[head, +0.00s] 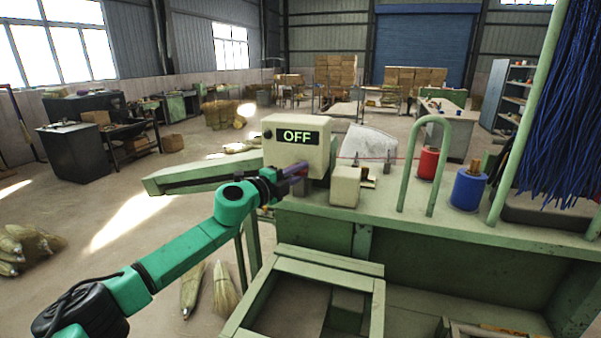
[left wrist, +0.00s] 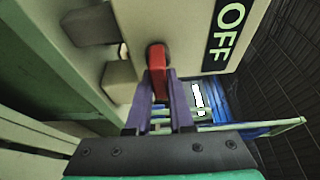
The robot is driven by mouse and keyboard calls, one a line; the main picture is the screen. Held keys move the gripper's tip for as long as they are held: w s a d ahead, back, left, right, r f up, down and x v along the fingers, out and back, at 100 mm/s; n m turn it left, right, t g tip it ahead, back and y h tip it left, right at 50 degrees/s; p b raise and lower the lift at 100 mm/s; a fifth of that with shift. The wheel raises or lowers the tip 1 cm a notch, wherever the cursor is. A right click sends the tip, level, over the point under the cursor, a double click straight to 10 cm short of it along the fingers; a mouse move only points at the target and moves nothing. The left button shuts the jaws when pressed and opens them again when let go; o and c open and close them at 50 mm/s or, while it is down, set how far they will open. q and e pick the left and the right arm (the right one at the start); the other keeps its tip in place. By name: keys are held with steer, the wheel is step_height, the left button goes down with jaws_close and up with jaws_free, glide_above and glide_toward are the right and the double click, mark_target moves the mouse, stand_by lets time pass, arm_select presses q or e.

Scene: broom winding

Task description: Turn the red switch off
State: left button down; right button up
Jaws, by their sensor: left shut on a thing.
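A cream control box (head: 293,152) stands on the green machine bench and its dark display reads OFF (head: 297,137) in green letters. The OFF display also shows in the left wrist view (left wrist: 229,30). The red switch (left wrist: 156,68) sticks out from the box face in the left wrist view. My left gripper (left wrist: 158,96) has its purple fingers shut on the red switch, one on each side. In the head view, the left gripper (head: 297,172) is at the lower front of the box, covering most of the switch. My right gripper does not show.
A smaller cream block (head: 345,186) sits on the bench right of the box. A green hoop (head: 428,160), a red spool (head: 428,163) and a blue spool (head: 468,188) stand farther right. A green frame (head: 250,304) is below in front. Open floor lies to the left.

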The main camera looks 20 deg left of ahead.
arm_select(q)
steer(key=shift+w+a+r, duration=0.1)
steer(key=shift+a+r, duration=0.15)
steer(key=shift+a, duration=0.05)
steer(key=c, duration=0.8)
jaws_free()
steer(key=shift+w+a+f, duration=0.25)
steer(key=shift+f, duration=0.05)
steer(key=b+v, duration=0.5)
steer(key=v, duration=0.9)
steer(key=shift+s+b, duration=0.3)
steer(key=shift+b, duration=0.05)
steer(key=shift+w+a, duration=0.1)
